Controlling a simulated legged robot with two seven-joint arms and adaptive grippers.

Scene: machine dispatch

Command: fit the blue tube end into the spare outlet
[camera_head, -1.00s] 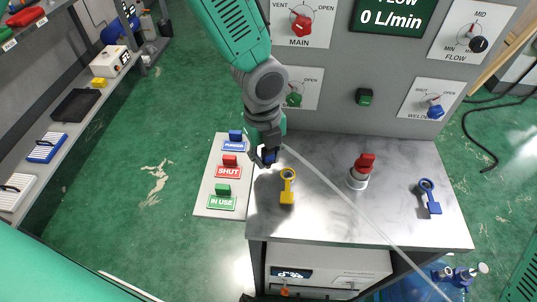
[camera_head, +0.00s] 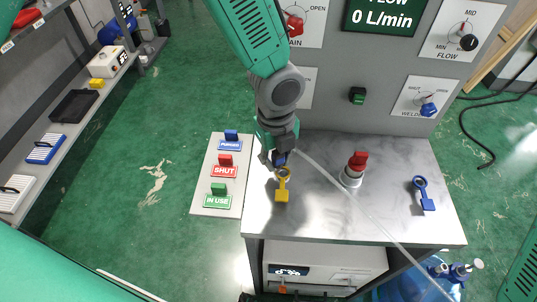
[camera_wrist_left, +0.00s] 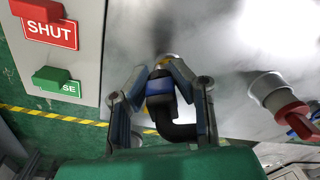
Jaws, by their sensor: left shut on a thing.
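My left gripper (camera_head: 279,160) is shut on the blue tube end (camera_wrist_left: 160,88), low over the left part of the grey metal bench top (camera_head: 315,210). In the left wrist view the blue collar sits between the fingers (camera_wrist_left: 162,92), with a black elbow (camera_wrist_left: 178,130) behind it. The clear tube (camera_head: 350,200) runs from the gripper to the lower right. The yellow ringed tag (camera_head: 282,194) lies just in front of the gripper, which partly hides its ring. I cannot tell whether the tube end touches anything or which fitting is the spare outlet. My right gripper is out of view.
A red-handled outlet (camera_head: 354,170) stands right of the gripper; it also shows in the left wrist view (camera_wrist_left: 268,90). A blue ringed tag (camera_head: 424,193) lies farther right. A label board (camera_head: 210,206) adjoins the bench's left edge. The control panel (camera_head: 340,100) rises behind.

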